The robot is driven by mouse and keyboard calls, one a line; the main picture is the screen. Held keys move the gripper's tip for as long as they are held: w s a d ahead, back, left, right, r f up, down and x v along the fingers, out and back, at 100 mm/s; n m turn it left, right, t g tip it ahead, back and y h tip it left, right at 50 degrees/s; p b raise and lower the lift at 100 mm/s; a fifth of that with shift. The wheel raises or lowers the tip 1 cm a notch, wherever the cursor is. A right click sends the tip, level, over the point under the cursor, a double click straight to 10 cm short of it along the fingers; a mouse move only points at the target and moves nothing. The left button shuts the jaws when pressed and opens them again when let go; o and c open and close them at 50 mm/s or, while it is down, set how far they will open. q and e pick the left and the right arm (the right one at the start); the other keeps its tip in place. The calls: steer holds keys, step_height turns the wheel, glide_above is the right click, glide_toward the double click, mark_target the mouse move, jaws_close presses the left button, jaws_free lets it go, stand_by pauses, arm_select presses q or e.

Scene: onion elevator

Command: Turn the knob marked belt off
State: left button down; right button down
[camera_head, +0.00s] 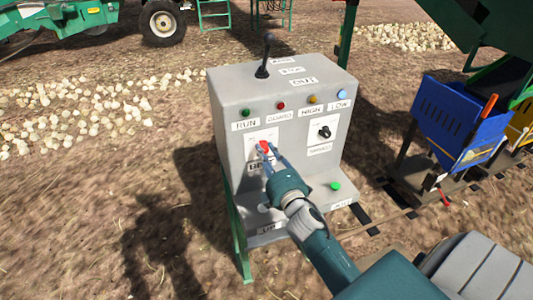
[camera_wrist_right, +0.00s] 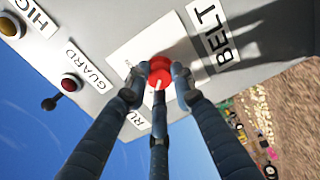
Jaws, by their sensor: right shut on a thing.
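The red belt knob (camera_head: 263,147) sits on a white plate on the front of the grey control box (camera_head: 225,110), left of the box's middle. My right gripper (camera_head: 265,152) reaches it from the front and is shut on it. In the right wrist view the knob (camera_wrist_right: 160,70) shows between the fingertips of my right gripper (camera_wrist_right: 160,82), beside the label BELT (camera_wrist_right: 216,38). A white mark shows on the knob's face. The fingers hide part of the plate and of the label in the head view. My left gripper is not in view.
A black knob (camera_head: 324,132) sits to the right on the same box. A black lever (camera_head: 264,58) stands on top. A green button (camera_head: 336,186) is on the lower ledge. A blue crate (camera_head: 458,120) stands at right. Onions (camera_head: 90,105) lie on the soil at left.

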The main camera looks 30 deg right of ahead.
steer(key=shift+n, duration=0.5)
steer(key=c, duration=1.5)
jaws_free()
steer(key=shift+o, duration=0.2)
steer(key=v, duration=1.2)
